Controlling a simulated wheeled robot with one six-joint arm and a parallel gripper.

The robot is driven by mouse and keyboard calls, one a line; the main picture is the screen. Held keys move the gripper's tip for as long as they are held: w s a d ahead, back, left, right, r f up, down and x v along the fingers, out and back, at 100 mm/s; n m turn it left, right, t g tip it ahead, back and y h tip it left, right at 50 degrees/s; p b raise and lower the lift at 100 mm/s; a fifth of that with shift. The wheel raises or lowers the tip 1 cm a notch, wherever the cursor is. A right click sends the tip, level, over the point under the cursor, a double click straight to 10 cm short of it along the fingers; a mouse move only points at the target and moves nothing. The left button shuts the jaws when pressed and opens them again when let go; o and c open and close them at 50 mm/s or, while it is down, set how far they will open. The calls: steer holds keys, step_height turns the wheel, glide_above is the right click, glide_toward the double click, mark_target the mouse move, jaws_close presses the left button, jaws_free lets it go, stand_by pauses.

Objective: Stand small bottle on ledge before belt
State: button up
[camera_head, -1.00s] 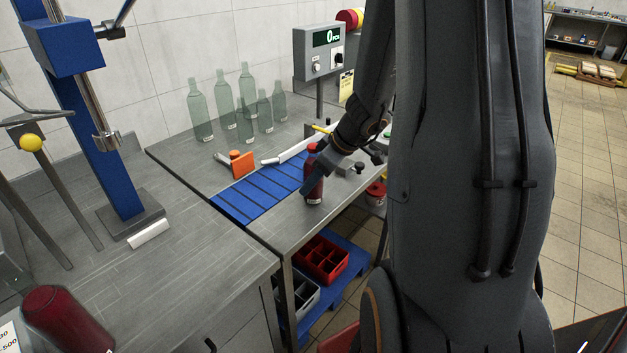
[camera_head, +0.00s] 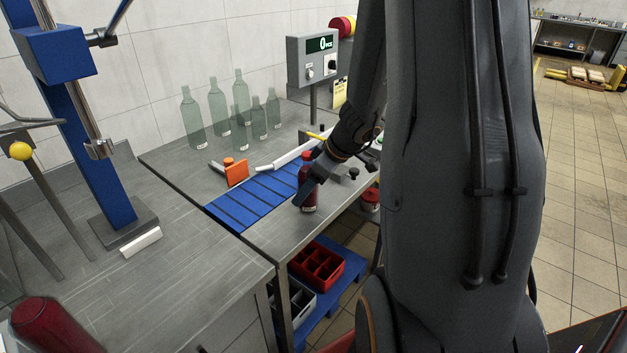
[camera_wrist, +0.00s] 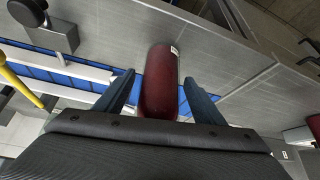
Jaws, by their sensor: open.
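A small dark red bottle (camera_head: 308,193) stands upright on the grey steel ledge (camera_head: 268,236) at the near side of the blue belt (camera_head: 250,200). In the wrist view the bottle (camera_wrist: 162,85) lies between the two blue fingers of my gripper (camera_wrist: 160,95), with a narrow gap to each. My gripper (camera_head: 308,190) is open around the bottle, and one finger hides part of it in the head view. The belt (camera_wrist: 75,75) shows behind the fingers in the wrist view.
Several clear green bottles (camera_head: 240,105) stand behind the belt. An orange paddle (camera_head: 236,172) and a white rail (camera_head: 290,155) border it. A counter box (camera_head: 313,58) stands at the back. A larger red bottle (camera_head: 50,328) is at lower left. Crates (camera_head: 317,266) sit below.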

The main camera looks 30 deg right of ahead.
steer(key=shift+r, duration=0.25)
steer(key=b+v, duration=0.2)
steer(key=v, duration=1)
steer(key=s+a+f+m+g+h, duration=0.1)
steer(key=s+a+f+m+g, duration=0.1)
steer(key=a, duration=0.7)
steer(key=s+a+f+m+g+h, duration=0.2)
steer(key=s+a+f+m, duration=0.2)
steer(key=s+a, duration=0.4)
steer(key=shift+a+f, duration=0.7)
steer(key=shift+f, duration=0.15)
